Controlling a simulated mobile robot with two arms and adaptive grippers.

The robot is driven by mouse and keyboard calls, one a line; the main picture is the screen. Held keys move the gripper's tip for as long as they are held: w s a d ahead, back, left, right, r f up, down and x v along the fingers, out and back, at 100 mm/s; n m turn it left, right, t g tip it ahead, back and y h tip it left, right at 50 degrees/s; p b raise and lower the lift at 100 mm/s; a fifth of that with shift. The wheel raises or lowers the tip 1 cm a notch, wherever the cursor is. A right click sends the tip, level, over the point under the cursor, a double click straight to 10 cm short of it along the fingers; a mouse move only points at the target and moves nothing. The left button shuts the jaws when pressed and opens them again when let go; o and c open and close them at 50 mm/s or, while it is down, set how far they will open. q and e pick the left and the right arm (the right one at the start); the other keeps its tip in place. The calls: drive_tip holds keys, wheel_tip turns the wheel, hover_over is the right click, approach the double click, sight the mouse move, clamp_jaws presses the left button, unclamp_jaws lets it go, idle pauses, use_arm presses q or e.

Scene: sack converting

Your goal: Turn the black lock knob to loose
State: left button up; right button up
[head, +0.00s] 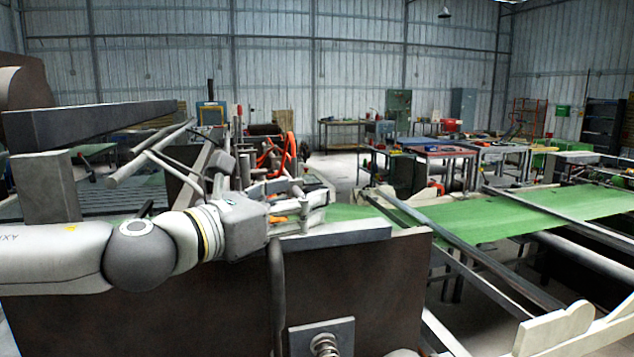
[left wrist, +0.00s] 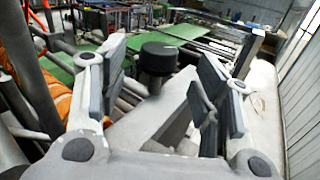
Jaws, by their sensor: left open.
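The black lock knob (left wrist: 158,57) shows in the left wrist view as a dark round cap on a short stem. It stands between the two spread fingers of my left gripper (left wrist: 165,70), a little beyond them, with visible gaps on both sides. In the head view my left gripper (head: 318,203) reaches in from the left over the machine's top edge, and I cannot make out the knob there. My left gripper is open and holds nothing. My right gripper is in neither view.
A pale metal bar (head: 335,236) runs along the top of the dark machine panel (head: 210,305) just below my gripper. Orange hoses (head: 288,152) and metal rods stand close behind it. A green belt (head: 530,213) on rails extends to the right.

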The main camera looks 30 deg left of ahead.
sight(317, 188)
use_arm(q)
drive_tip(key=w+p, duration=0.1)
drive_tip(key=w, duration=0.1)
drive_tip(key=shift+w+d, duration=0.15)
drive_tip(key=shift+w, duration=0.2)
drive_tip(key=shift+w+d+r+p, duration=0.15)
drive_tip(key=shift+w+d+p, duration=0.05)
drive_tip(key=shift+w+p, duration=0.8)
drive_tip(key=shift+w+a+p, duration=0.1)
drive_tip(key=shift+w+p, duration=0.35)
